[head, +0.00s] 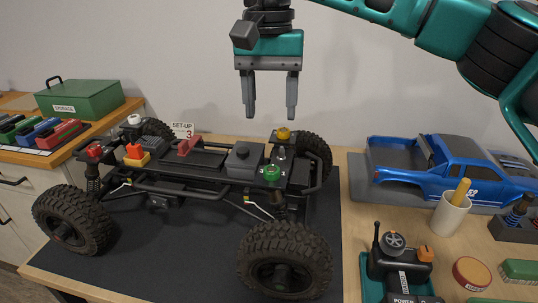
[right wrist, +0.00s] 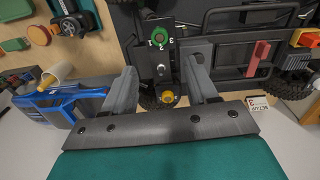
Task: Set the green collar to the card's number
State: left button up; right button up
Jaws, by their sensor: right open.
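The green collar (head: 271,172) sits on top of a shock tower at the crawler's near right corner. My right gripper (head: 270,110) is open and empty, pointing down above the chassis's right end. In the right wrist view, the green collar lies just beyond the fingertips. My left gripper is not in view.
A yellow collar (head: 284,133) stands behind the green one; red (head: 94,151) and white (head: 134,119) collars are at the left end. The crawler is on a dark mat (head: 190,262). A blue body shell (head: 440,170), cup (head: 449,214) and transmitter (head: 402,262) stand right.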

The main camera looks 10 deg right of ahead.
aim_at(272, 169)
notch_tip(272, 169, down, 12)
jog(key=shift+s+d+r+b, duration=0.15)
jog(key=shift+r+b, duration=0.1)
jog(key=shift+b, duration=0.2)
jog(key=c, duration=1.1)
